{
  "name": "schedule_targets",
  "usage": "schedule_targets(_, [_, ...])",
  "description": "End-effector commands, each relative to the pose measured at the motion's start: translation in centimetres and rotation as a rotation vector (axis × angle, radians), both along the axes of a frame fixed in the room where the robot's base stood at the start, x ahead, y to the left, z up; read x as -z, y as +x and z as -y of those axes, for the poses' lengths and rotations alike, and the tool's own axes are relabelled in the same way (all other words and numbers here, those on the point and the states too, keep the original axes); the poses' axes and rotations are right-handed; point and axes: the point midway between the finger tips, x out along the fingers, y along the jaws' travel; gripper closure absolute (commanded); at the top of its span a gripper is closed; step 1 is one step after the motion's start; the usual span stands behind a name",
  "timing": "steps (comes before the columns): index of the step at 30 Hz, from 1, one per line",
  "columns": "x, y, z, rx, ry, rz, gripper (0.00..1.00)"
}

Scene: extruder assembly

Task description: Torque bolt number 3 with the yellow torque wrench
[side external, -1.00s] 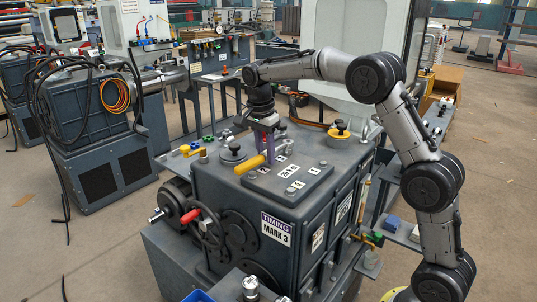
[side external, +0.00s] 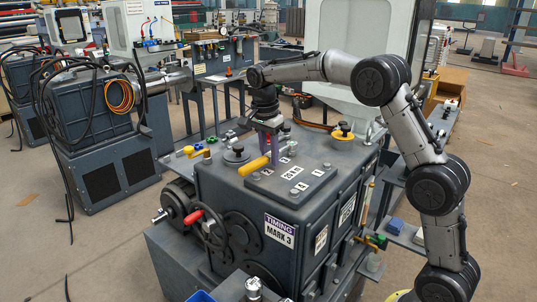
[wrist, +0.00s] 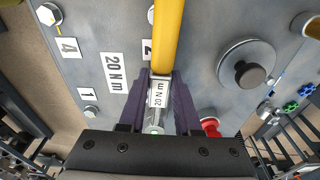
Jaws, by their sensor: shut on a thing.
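The yellow torque wrench (side external: 255,165) lies level low over the top of the grey machine (side external: 225,190). My gripper (side external: 271,150) points down, its purple fingers shut on the wrench's metal part beside the yellow handle. Bolts show by label 4 (wrist: 48,14) and label 1 (wrist: 91,111), and another by label 2 (wrist: 151,16). I cannot make out the number 3 label; the wrench head's contact with a bolt is unclear.
A round grey cap with a knob (wrist: 246,70) and a red knob (wrist: 210,125) stand on the top beside the wrench.

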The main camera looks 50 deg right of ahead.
Motion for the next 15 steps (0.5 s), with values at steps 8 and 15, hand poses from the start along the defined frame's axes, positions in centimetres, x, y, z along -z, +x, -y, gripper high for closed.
schedule_targets(8, [-0.64,0.03,0.23,0.002,-0.006,0.005,1.00])
schedule_targets(15, [-0.71,0.03,0.20,0.002,-0.005,0.006,1.00])
